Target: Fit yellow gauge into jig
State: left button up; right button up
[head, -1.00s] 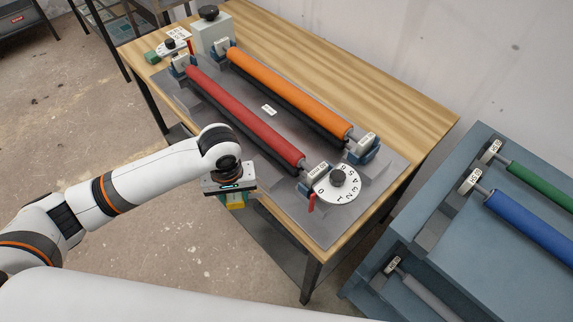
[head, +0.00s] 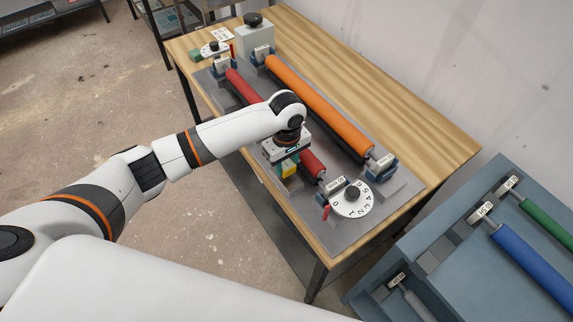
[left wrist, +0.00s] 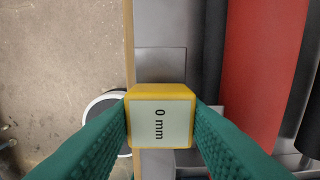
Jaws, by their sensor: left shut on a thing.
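The yellow gauge (left wrist: 160,120) carries a pale label reading "0 mm". My left gripper (head: 288,168) is shut on it, with green fingers on either side in the left wrist view. In the head view a bit of the yellow gauge (head: 289,170) shows under the gripper. It is held above the left long edge of the grey jig plate (head: 300,205), beside the red roller (head: 243,88). An orange roller (head: 320,103) lies parallel to the red one. My right gripper does not show.
A white numbered dial (head: 352,200) with a black knob and a red lever (head: 326,212) sit at the jig's near end. A grey block with a black knob (head: 255,38) stands at the far end. A blue-grey rack (head: 470,275) with green and blue rollers stands right of the wooden table (head: 420,130).

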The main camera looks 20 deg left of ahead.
aim_at(287, 164)
pick_arm(q)
jog(key=shift+f, duration=0.9)
jog(key=shift+f, duration=0.1)
jog(key=shift+f, duration=0.15)
jog(key=o, duration=0.7)
jog(key=shift+o, duration=0.2)
jog(key=shift+r, duration=0.5)
notch_tip(287, 164, up, 12)
jog(key=b, duration=0.1)
jog(key=shift+f, duration=0.2)
